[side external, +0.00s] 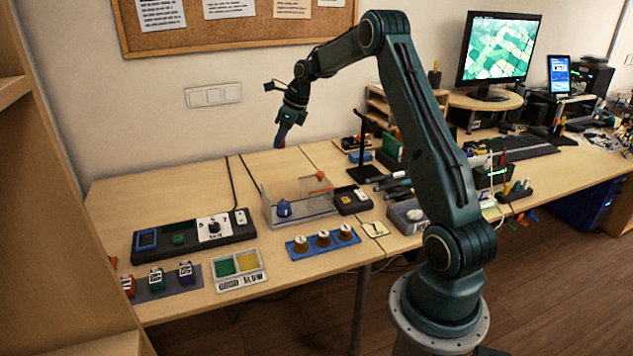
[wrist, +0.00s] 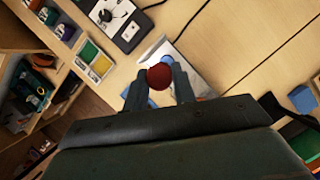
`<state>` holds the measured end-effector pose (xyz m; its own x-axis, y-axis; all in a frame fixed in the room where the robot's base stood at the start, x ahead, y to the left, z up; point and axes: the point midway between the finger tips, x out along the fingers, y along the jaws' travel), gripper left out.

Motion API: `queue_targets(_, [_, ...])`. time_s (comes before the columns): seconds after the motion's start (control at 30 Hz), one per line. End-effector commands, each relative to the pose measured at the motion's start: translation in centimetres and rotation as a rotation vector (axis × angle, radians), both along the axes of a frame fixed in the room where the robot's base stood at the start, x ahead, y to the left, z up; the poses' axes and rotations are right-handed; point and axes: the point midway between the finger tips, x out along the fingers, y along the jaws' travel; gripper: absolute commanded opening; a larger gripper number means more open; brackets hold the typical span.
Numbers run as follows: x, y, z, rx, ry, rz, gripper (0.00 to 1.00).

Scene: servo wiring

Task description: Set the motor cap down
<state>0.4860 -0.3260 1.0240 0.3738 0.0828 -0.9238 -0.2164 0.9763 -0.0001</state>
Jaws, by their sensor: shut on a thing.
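My gripper (side external: 284,128) is raised well above the table, in front of the wall, pointing down. In the wrist view, my gripper (wrist: 160,88) is shut on a dark red, round-ended piece, the motor cap (wrist: 159,75). In the side view, the cap (side external: 280,142) shows only as a small red bit below the fingertips. A blue motor-like part (side external: 284,208) sits in a grey tray with clear walls (side external: 310,213) on the table below. The cap hides part of that tray in the wrist view.
A black tester box (side external: 200,243) with a dial stands left of the tray. In front are a blue rack (side external: 323,246) with three round pieces, a green and yellow sorting tray (side external: 250,279) and several small servos (side external: 157,280). Bare wood (side external: 190,190) lies behind the tester.

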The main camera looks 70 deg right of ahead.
Motion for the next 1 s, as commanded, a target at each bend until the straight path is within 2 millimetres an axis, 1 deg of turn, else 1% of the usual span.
queue_targets(0.17, [-0.1, 0.5, -0.1, 0.0, 0.001, 0.013, 0.05])
queue_targets(0.27, [-0.2, 1.3, -0.3, 0.0, 0.002, 0.037, 0.05])
queue_targets(0.37, [-0.5, 2.6, -0.7, 0.0, 0.004, 0.076, 0.05])
queue_targets(0.57, [-1.6, 6.6, -1.7, 0.001, 0.007, 0.196, 0.05])
queue_targets(0.8, [-3.9, 12.4, -3.1, 0.001, 0.007, 0.373, 0.05])
queue_targets(0.9, [-5.0, 14.6, -3.7, 0.001, 0.006, 0.439, 0.05])
queue_targets(1.0, [-6.0, 16.3, -4.0, 0.0, 0.004, 0.493, 0.05])
